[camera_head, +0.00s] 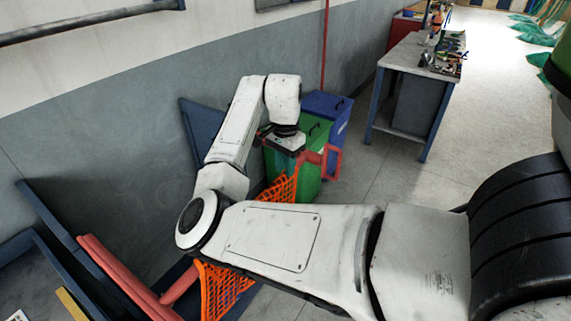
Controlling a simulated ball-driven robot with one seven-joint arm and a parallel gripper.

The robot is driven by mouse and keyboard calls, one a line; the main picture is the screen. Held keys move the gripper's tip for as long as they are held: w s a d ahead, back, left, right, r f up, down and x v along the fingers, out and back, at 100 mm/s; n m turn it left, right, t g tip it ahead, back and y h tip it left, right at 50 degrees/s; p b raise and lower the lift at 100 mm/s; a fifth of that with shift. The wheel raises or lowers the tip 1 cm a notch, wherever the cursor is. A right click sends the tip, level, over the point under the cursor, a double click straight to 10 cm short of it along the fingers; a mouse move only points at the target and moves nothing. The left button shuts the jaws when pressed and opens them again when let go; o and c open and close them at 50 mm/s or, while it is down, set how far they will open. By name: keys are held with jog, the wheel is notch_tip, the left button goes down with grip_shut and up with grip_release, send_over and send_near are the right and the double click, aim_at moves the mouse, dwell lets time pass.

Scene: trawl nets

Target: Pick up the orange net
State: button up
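The orange net (222,290) is an open orange mesh, seen below my arm near the wall. Another part of orange mesh (280,190) shows above the arm link, just below my gripper. My arm crosses in front and hides the middle of the net. My gripper (284,150) points down at the end of the arm, above the upper part of the mesh. Its fingers are small and dark here. I cannot tell whether they are apart or closed, or whether they touch the net.
A red bar frame (331,160) shows right of my gripper, and a red beam (125,280) lies lower left. A green bin (312,170) and a blue bin (335,108) stand behind. A workbench (410,55) is farther back. Open floor (470,130) lies to the right.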

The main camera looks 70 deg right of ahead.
jog(key=o, duration=1.1)
